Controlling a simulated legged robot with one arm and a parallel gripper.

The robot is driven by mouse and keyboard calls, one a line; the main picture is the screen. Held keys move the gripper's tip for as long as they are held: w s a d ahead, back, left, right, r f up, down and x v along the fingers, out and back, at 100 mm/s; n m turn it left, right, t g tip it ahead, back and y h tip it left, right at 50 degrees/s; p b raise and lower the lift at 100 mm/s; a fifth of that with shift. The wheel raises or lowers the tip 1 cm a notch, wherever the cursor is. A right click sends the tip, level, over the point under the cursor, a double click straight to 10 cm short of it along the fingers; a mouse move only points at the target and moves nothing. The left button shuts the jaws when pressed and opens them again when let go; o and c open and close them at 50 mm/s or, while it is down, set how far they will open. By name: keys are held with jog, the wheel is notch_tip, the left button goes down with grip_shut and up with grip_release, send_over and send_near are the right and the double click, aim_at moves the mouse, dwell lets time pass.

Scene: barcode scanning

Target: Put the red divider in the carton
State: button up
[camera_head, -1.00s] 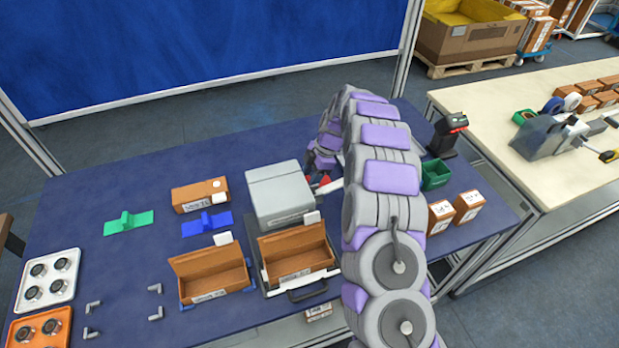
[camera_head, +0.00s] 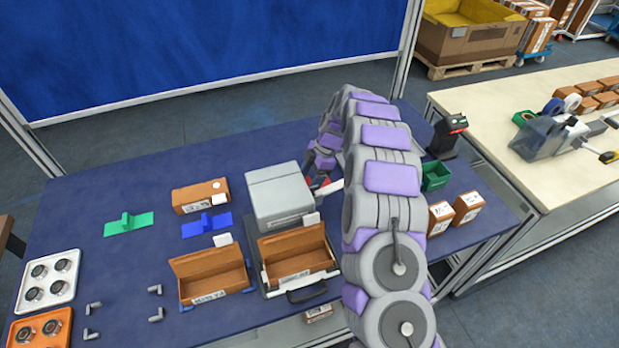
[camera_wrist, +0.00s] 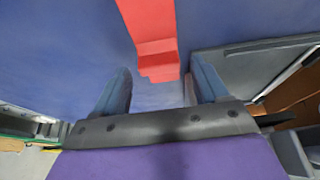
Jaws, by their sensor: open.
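The red divider (camera_wrist: 150,35) shows in the wrist view, ahead of my open gripper (camera_wrist: 159,78). Its near end lies between the two fingertips, with a gap to each finger. In the head view only a small red patch (camera_head: 323,181) shows between the grey box and my arm; my gripper is hidden there. One open brown carton (camera_head: 297,272) sits on the dark tray in front of the grey box and looks empty. Another open brown carton (camera_head: 213,289) stands to its left on the blue table and also looks empty.
The grey box (camera_head: 279,196) stands right behind the tray carton. Green (camera_head: 129,224) and blue (camera_head: 206,224) dividers lie at left, near a closed brown box (camera_head: 200,196). A green bin (camera_head: 436,176), scanner (camera_head: 447,136) and small boxes (camera_head: 440,219) stand right of my arm.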

jog(key=p+v, duration=0.2)
jog(key=v, duration=0.9)
jog(key=shift+r, duration=0.3)
